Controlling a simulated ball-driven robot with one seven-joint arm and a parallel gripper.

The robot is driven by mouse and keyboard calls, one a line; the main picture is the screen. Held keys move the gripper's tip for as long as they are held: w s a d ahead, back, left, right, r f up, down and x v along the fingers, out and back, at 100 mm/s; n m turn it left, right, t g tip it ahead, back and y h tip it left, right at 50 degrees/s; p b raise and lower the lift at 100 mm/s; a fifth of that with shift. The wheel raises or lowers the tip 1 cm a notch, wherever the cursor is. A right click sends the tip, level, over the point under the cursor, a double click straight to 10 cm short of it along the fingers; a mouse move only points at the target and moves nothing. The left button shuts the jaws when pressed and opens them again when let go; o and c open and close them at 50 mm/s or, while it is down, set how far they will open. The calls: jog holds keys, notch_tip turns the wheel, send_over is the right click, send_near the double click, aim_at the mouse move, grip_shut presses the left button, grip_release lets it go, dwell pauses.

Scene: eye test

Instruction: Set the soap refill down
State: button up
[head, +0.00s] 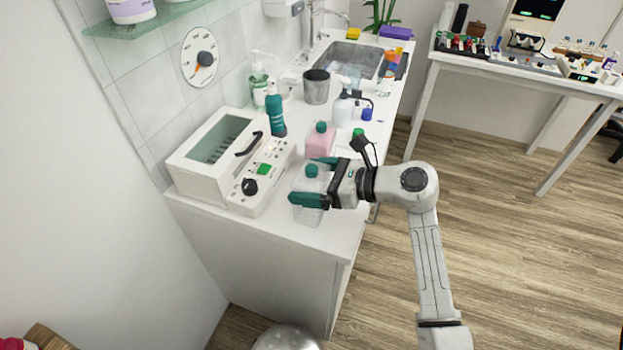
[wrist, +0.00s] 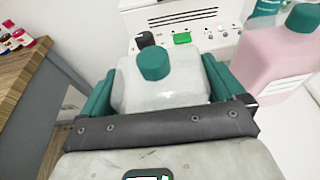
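The soap refill, which I take to be the clear, whitish bottle with a teal cap (head: 309,213), is between the teal fingers of my gripper (head: 314,181). In the wrist view the bottle (wrist: 160,94) is upright, with a finger pressed close on each side. My gripper is shut on it. The bottle is over the near end of the white counter (head: 268,226), in front of the white device. Its base is partly hidden, and I cannot tell whether it touches the counter.
A similar pink bottle (head: 320,142) stands just behind, close to my gripper. A white device with a green button (head: 228,158) stands to the left. A teal bottle (head: 275,112), a grey cup (head: 316,87) and a pump bottle (head: 343,108) stand farther back. The counter's near end is clear.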

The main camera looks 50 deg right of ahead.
jog(key=shift+o, duration=0.2)
jog(key=shift+r, duration=0.3)
jog(key=shift+s+d, duration=0.2)
jog(key=shift+s, duration=0.15)
jog(key=b+v, duration=0.1)
jog(key=v, duration=1)
